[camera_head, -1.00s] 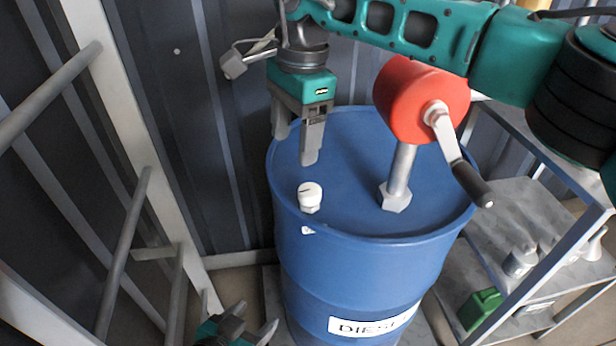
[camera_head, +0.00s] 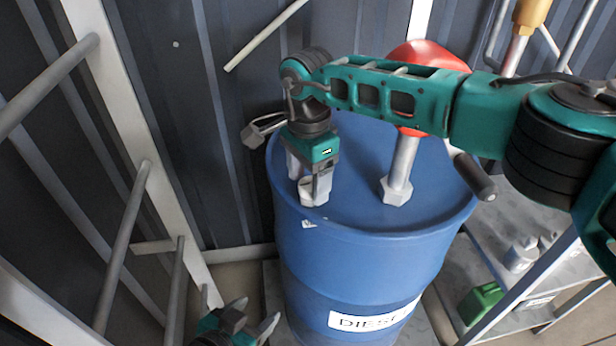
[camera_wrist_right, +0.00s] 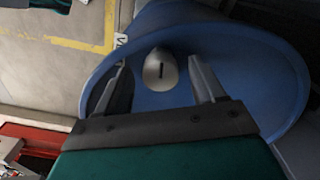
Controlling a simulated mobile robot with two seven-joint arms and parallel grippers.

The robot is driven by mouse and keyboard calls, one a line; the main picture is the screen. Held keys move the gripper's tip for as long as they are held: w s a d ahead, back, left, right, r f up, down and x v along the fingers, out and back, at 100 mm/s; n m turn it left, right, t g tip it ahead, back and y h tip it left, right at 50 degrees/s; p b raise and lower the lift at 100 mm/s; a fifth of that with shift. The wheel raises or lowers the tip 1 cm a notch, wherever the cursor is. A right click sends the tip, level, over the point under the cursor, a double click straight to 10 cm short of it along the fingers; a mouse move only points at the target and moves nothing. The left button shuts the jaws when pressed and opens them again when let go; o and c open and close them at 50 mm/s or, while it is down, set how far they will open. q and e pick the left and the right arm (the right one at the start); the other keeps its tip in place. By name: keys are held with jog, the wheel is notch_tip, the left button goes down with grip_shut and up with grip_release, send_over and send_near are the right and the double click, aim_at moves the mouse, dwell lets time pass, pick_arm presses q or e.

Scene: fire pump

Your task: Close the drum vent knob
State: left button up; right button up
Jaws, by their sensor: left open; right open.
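The drum vent knob (camera_head: 308,188) is a small white cap near the front left rim of the blue diesel drum (camera_head: 370,265). In the right wrist view the knob (camera_wrist_right: 160,70) shows a dark slot across its top. My right gripper (camera_head: 309,192) points down over the knob, with its open fingers on either side of it. In the wrist view the right gripper (camera_wrist_right: 165,85) has gaps between knob and fingers; I see no contact. My left gripper (camera_head: 258,330) is open and empty, low beside the drum at the bottom edge.
A red hand pump (camera_head: 425,58) with a crank handle (camera_head: 472,176) stands on the drum, partly behind my right arm. A metal shelf (camera_head: 505,265) with a green can (camera_head: 480,302) is on the right. A grey railing (camera_head: 125,260) is on the left.

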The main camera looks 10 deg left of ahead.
jog(key=shift+f, duration=0.1)
jog(key=shift+c, duration=0.5)
jog(key=c, duration=1)
jog(key=shift+o, duration=0.2)
